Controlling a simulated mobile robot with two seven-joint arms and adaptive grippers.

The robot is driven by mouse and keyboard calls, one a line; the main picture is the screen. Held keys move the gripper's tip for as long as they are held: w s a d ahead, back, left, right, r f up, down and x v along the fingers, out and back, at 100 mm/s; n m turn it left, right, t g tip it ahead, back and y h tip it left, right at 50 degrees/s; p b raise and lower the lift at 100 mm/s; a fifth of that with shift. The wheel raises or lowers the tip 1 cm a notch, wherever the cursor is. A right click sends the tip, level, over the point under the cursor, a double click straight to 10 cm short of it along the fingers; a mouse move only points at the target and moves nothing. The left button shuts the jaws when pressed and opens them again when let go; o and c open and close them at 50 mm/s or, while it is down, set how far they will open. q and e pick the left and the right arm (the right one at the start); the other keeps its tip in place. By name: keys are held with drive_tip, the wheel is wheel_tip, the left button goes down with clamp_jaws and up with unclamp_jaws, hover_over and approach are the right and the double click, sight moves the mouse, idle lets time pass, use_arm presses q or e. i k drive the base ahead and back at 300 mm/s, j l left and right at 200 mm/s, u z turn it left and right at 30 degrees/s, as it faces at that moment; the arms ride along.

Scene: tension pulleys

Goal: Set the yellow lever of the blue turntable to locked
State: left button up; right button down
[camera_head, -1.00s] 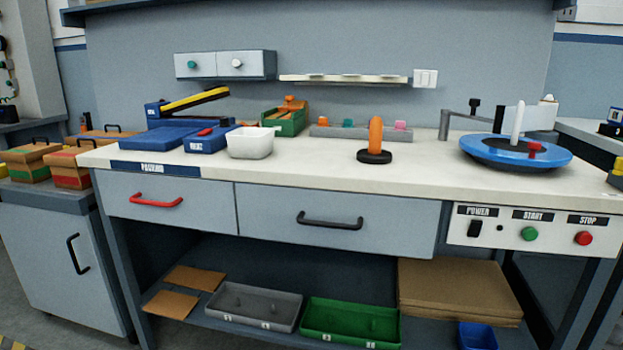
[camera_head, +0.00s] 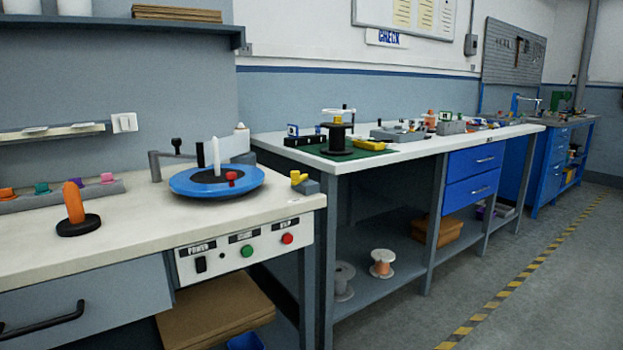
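The blue turntable (camera_head: 190,186) sits at the right end of the near white bench. A white upright post (camera_head: 217,157) and a red knob (camera_head: 231,178) stand on it. A yellow lever (camera_head: 298,177) sits on a small grey block at the bench's right corner, just right of the turntable. The lever's setting cannot be read at this distance. Neither of my grippers shows in the view.
An orange piece on a black base (camera_head: 76,211) stands left of the turntable. A panel with power, start and stop controls (camera_head: 245,248) is on the bench front. A second bench (camera_head: 316,158) stands behind right. The floor (camera_head: 440,290) at right is clear.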

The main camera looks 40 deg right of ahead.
sight(296, 178)
drive_tip(key=z, duration=1.2)
drive_tip(key=k+l, duration=0.05)
